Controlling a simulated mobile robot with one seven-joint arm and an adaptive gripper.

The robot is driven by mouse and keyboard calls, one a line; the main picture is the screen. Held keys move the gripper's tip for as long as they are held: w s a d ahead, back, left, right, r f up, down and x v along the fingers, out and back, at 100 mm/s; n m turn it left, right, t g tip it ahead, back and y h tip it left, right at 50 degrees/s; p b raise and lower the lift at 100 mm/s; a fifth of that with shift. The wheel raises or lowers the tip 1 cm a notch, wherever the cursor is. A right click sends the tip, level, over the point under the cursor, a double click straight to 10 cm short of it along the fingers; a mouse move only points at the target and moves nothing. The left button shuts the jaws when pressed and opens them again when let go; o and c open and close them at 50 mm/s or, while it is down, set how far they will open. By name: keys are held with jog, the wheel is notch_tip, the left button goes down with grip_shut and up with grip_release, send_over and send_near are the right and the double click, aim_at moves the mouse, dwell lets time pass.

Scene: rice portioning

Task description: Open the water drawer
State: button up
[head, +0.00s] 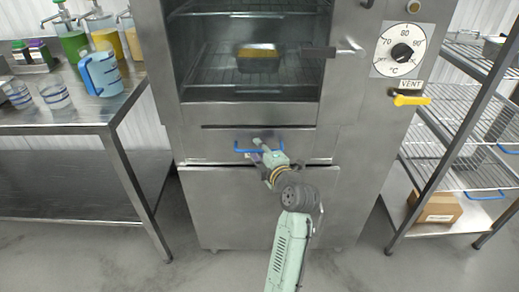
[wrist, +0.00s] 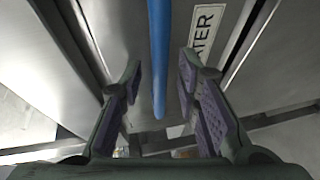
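The water drawer (head: 215,141) is a steel front low on the cabinet, below the oven-like chamber. It looks about flush with the cabinet; any small gap is hard to judge. Its blue bar handle (head: 244,150) runs across the front, partly hidden by my gripper (head: 264,147). In the wrist view the blue handle (wrist: 158,60) lies between the two purple-padded fingers of my gripper (wrist: 160,88). The fingers are apart, with visible space on both sides of the bar. A label (wrist: 205,32) reading "ATER", partly cut off, is beside the handle.
A steel table (head: 95,128) with a blue jug (head: 103,74) and cups stands at left. A wire rack (head: 465,125) with a cardboard box (head: 437,207) stands at right. The chamber above holds a pan (head: 258,58). Floor before the cabinet is clear around my arm.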

grip_shut()
dwell(0.3)
dwell(0.6)
